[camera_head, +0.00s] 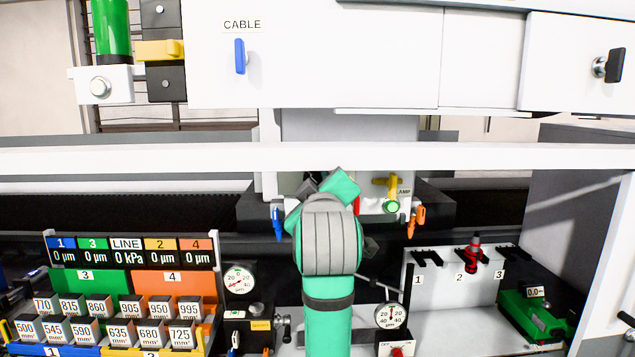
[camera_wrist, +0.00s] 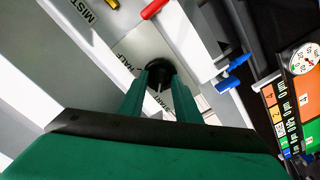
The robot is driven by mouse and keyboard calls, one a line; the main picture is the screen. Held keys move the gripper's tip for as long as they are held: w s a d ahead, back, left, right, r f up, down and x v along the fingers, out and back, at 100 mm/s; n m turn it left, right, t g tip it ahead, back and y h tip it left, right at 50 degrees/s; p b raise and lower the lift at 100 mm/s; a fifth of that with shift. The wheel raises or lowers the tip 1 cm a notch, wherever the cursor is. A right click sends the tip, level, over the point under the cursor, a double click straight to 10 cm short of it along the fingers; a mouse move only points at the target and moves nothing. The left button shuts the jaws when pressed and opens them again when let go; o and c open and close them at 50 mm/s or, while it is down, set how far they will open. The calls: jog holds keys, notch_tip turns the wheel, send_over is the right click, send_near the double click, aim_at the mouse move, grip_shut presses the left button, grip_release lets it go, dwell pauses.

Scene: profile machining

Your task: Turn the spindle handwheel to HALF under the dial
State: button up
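In the wrist view the two green fingers of my gripper (camera_wrist: 160,88) stand on either side of a small round black knob (camera_wrist: 158,68), which looks to be the spindle handwheel. The knob fills the gap between the fingertips, and no clear space shows on either side of it. It sits on a pale panel, with the lettering HALF (camera_wrist: 122,62) to its left in the picture. The knob's pointer cannot be made out. In the head view my green arm hides the gripper and the handwheel.
A red lever (camera_wrist: 154,9) and a blue nozzle (camera_wrist: 232,83) are close to my fingers. In the head view a yellow valve (camera_head: 388,183), an orange nozzle (camera_head: 416,220) and a white crossbeam (camera_head: 150,158) surround my arm. Dial gauges (camera_head: 239,279) and block racks stand below.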

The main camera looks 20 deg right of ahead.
grip_shut()
jog(key=shift+m, duration=2.3)
